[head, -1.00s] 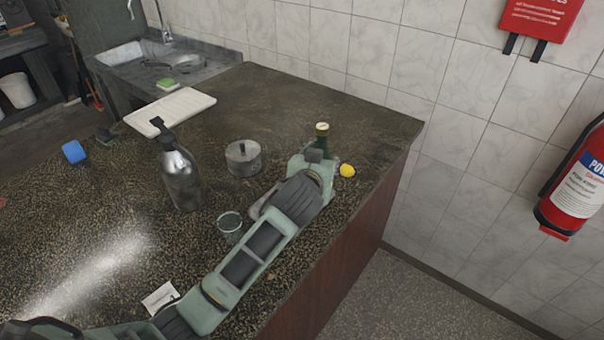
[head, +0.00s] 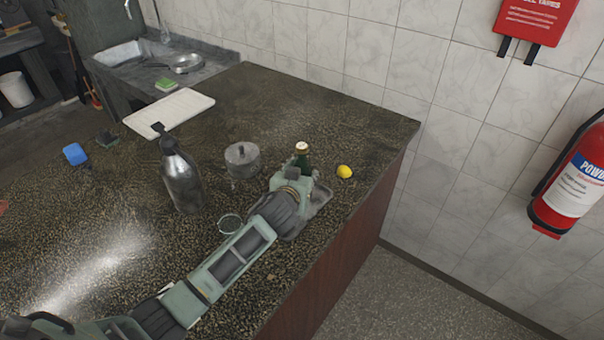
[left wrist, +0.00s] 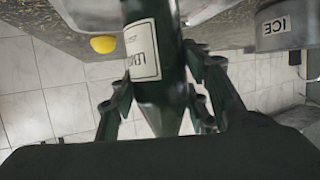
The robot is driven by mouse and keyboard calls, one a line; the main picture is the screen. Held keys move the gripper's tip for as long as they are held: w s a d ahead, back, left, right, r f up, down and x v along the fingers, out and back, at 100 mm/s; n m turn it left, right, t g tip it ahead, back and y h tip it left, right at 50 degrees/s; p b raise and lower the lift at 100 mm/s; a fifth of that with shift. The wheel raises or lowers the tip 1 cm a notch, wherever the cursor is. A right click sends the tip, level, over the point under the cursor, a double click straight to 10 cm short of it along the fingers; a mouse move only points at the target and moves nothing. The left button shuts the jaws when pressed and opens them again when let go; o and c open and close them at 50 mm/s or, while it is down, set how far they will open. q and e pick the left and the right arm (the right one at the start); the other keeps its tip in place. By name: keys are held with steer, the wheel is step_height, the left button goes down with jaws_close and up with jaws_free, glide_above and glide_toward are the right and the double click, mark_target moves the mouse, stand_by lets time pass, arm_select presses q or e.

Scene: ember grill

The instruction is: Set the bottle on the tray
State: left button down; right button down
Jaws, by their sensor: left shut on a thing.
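A dark green bottle (head: 303,160) with a pale cap is held upright in my left gripper (head: 297,174), which is shut on it. In the left wrist view the bottle (left wrist: 152,60) stands between the fingers (left wrist: 165,100), with a white label facing left. A grey tray (head: 319,203) lies on the counter near its right edge, partly hidden behind my left gripper and wrist. In the left wrist view the tray (left wrist: 92,14) shows at the top. I cannot tell whether the bottle's base touches the tray. My right gripper is not in view.
A lemon (head: 344,172) lies right of the bottle. A lidded metal tub (head: 242,160), a clear glass (head: 230,224) and a metal siphon bottle (head: 180,178) stand to the left. A white board (head: 170,112) lies further back. The back right of the counter (head: 345,125) is clear.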

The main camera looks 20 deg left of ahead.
arm_select(q)
steer(key=c, duration=1)
jaws_free()
steer(key=shift+r, duration=0.15)
steer(key=shift+s, duration=0.3)
steer(key=b+v, duration=0.2)
steer(key=v, duration=0.9)
steer(key=shift+s+r, duration=0.1)
steer(key=shift+s, duration=0.1)
